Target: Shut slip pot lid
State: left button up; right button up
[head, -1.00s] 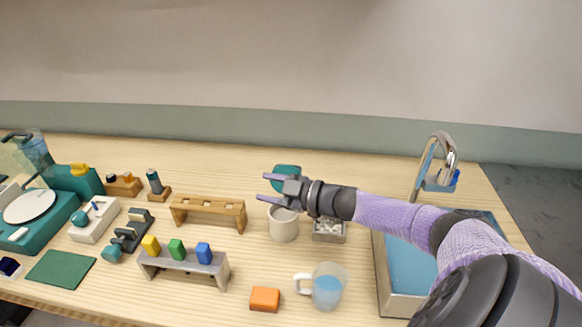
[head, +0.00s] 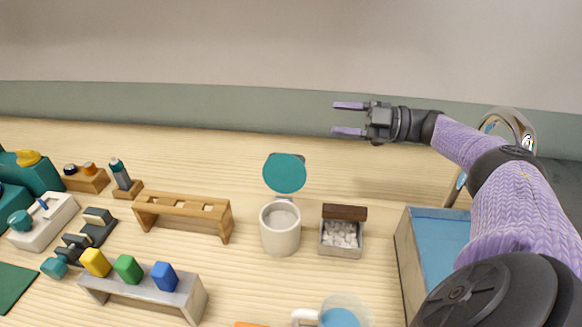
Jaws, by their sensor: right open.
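The slip pot (head: 281,238) is a white round cup on the middle of the table, with greyish content inside. Its teal round lid (head: 285,173) stands open, raised upright behind the pot's mouth on a hinge. My right gripper (head: 348,119) is open and empty, above and behind the pot to the right, apart from the lid. Its two purple fingers point left. My left gripper is not in view.
A small box (head: 342,238) with white pieces stands right of the pot, with a wooden rack (head: 184,212) to the left. A blue sink (head: 440,246) with a tap is at the right. A glass mug (head: 340,313) stands in front. The table behind the pot is clear.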

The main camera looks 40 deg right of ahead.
jog(key=b, duration=0.8)
send_near(291, 156)
notch_tip(291, 156, down, 3)
jog(key=w+d, duration=0.3)
jog(key=x, duration=1)
jog(key=shift+s+a, duration=0.1)
jog(key=shift+a, duration=0.1)
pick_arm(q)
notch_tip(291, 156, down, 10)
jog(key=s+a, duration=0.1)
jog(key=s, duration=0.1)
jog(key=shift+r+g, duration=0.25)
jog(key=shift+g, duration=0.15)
pick_arm(e)
jog(key=c, duration=0.7)
grip_shut()
